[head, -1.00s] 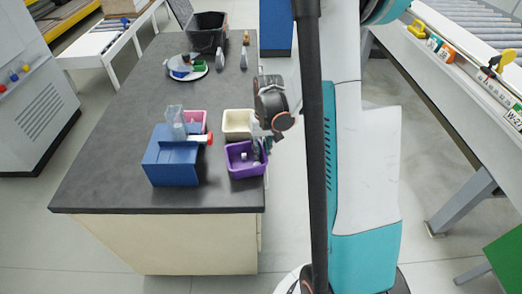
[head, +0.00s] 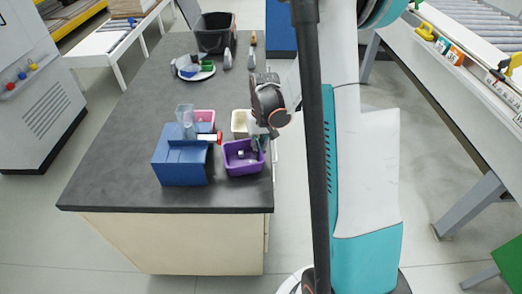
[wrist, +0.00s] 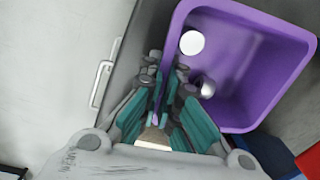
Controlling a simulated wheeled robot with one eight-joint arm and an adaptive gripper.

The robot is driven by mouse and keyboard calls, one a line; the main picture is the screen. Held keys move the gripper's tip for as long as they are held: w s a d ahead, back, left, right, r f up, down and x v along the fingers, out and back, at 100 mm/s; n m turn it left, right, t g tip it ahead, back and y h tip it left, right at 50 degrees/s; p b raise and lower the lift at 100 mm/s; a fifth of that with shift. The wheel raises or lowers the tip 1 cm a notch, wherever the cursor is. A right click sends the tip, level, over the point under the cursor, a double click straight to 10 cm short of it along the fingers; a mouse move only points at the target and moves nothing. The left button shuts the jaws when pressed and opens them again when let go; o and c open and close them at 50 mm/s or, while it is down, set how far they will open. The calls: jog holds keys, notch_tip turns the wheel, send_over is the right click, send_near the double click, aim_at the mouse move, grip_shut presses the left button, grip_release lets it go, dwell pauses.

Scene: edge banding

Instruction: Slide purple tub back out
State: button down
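The purple tub (head: 233,168) stands on the dark worktop near its front right corner, close to the right side of the blue box (head: 180,167). My gripper (head: 262,143) reaches down at the tub's right wall. In the wrist view the purple tub (wrist: 250,75) is at upper right and holds a white round piece (wrist: 192,43) and a greyish round one (wrist: 207,88). My gripper (wrist: 165,75) has one finger on each side of the tub's wall, with a purple strip showing between them. The fingers partly hide that wall.
A cream tub (head: 239,120) stands behind the purple tub, partly hidden by my arm. A pink tub (head: 205,116) sits behind the blue box, whose red-ended piece (head: 219,137) points toward the purple tub. The worktop's right edge is close beside my gripper.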

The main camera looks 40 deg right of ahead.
jog(key=shift+w, duration=0.1)
jog(key=c, duration=1.7)
grip_release()
jog(key=r, duration=1.2)
jog(key=shift+s+d, duration=0.2)
jog(key=shift+d, duration=0.2)
